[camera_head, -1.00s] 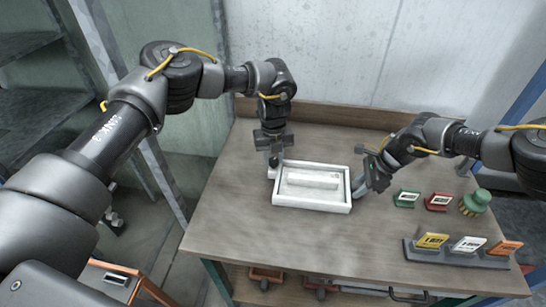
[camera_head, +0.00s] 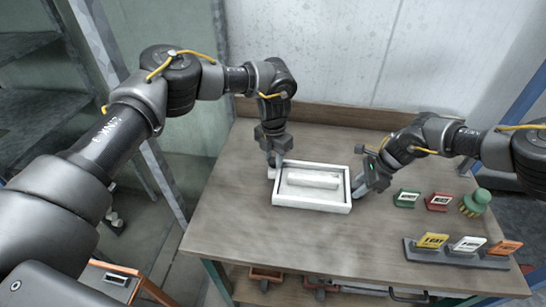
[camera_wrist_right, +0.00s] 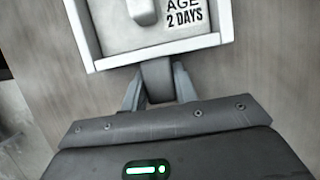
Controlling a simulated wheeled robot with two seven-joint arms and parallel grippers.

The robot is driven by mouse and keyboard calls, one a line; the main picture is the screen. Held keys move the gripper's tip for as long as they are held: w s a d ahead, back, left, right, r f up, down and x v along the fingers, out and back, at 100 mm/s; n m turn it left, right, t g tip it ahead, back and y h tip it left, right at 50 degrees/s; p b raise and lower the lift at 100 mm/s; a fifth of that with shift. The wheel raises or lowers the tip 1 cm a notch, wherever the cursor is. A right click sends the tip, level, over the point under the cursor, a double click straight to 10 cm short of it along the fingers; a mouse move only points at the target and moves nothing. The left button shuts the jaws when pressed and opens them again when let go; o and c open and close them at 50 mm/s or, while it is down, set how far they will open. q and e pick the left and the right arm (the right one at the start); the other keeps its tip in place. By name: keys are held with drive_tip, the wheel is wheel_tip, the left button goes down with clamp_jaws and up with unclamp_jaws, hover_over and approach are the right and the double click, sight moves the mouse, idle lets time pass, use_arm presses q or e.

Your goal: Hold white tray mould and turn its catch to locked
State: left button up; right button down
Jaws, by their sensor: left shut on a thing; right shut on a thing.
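The white tray mould (camera_head: 311,207) lies flat on the table, a raised white bar inside it. My left gripper (camera_head: 275,162) points down at its far left corner, shut on what appears to be the catch; the fingers hide it, so its setting cannot be told. My right gripper (camera_head: 358,184) is at the tray's right end. In the right wrist view my right gripper (camera_wrist_right: 158,92) is shut on a grey tab at the rim of the white tray mould (camera_wrist_right: 160,52). Lettering "AGE 2 DAYS" shows inside the tray there.
A grey rack (camera_head: 455,257) with yellow, white and orange tags is at the front right. The wooden table (camera_head: 250,235) is clear in front of the tray.

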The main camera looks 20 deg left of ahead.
sight(274, 160)
use_arm(q)
drive_tip(key=shift+m, duration=1.6)
drive_tip(key=o, duration=1)
wheel_tip(274, 160, up, 12)
drive_tip(key=shift+r, duration=0.1)
use_arm(e)
drive_tip(key=c, duration=1)
unclamp_jaws()
